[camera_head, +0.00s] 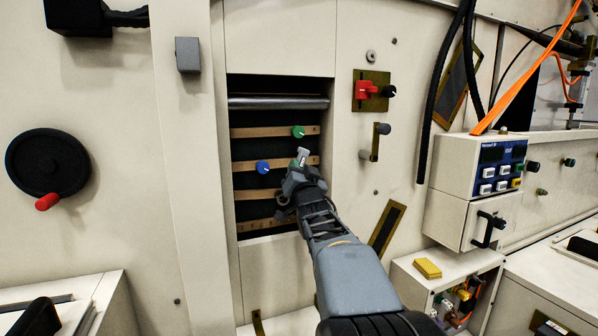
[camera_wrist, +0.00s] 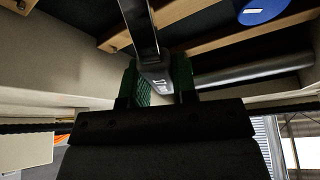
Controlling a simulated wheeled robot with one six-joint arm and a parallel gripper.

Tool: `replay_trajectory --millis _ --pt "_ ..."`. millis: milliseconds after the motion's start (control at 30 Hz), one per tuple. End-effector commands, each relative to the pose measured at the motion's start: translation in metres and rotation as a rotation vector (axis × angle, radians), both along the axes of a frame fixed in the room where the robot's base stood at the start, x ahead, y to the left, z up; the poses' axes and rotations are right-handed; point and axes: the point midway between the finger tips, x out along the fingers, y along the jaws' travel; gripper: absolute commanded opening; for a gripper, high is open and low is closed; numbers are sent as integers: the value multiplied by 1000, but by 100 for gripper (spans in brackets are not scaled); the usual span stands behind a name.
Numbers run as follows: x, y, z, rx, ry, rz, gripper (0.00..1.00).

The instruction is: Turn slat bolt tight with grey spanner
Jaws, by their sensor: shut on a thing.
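My gripper (camera_head: 300,172) is in front of the open hopper bay, near the middle wooden slat (camera_head: 241,166). In the wrist view the spanner's metal shank (camera_wrist: 138,25) runs from between the green-padded fingers (camera_wrist: 157,82) toward the slats and leaves the top edge. Its working end is out of the wrist view. I cannot make out the slat bolt, or whether the spanner touches it. A blue knob (camera_head: 263,167) sits on the middle slat, left of my gripper.
A green knob (camera_head: 298,131) is on the upper slat. A metal roller (camera_head: 278,103) crosses the bay above it. A hanging black hose (camera_head: 436,105) is further right.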

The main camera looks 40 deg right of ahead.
Motion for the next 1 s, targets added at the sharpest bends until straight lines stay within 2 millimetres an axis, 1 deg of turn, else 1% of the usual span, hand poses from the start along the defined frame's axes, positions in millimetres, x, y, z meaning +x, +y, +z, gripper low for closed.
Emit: replay_trajectory --millis 400,1000 --pt "10 -2 0 1 0 0 0" --pt "10 -3 -1 0 -1 0 0"
